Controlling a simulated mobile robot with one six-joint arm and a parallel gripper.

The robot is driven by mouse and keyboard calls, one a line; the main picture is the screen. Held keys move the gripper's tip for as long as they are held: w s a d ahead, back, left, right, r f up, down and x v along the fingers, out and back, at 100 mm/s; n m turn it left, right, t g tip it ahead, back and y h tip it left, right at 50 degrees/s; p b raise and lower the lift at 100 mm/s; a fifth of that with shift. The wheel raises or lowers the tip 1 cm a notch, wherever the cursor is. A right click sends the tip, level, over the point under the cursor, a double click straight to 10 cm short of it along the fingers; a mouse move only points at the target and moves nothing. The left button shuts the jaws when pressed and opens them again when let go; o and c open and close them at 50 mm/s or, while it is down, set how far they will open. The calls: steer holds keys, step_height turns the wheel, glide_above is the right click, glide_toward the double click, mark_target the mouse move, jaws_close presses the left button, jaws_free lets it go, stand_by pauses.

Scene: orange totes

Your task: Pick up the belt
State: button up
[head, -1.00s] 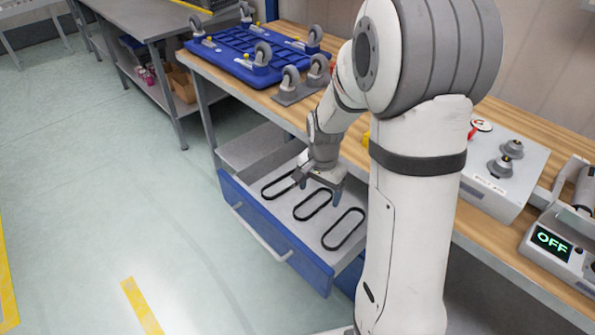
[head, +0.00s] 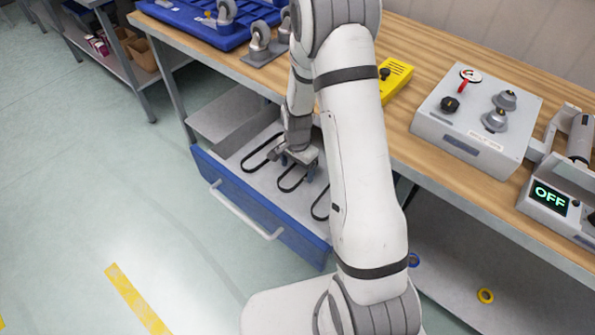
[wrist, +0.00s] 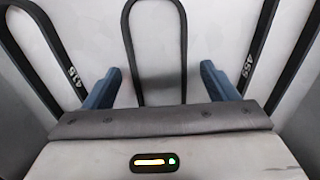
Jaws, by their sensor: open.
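Three black belts lie in the open blue drawer (head: 268,222). In the head view the left belt (head: 250,164) shows most, the middle belt (head: 290,187) is partly behind my gripper, and the right belt (head: 316,213) is mostly hidden by my arm. My gripper (head: 297,176) is inside the drawer above the middle belt, open and empty. In the wrist view the middle belt (wrist: 127,37) forms a loop between the two blue fingers (wrist: 158,88). The left belt (wrist: 40,75) and right belt (wrist: 262,55) lie outside the fingers, marked with numbers.
The wooden workbench (head: 425,60) stands above the drawer. It holds a blue wheeled platform (head: 200,20), a yellow box (head: 397,78), a grey control box (head: 470,135) and a device reading OFF (head: 550,197). The floor on the left is clear.

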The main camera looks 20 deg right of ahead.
steer(key=shift+f, duration=0.15)
steer(key=c, duration=1.1)
steer(key=shift+o, duration=0.2)
step_height(320, 180, up, 10)
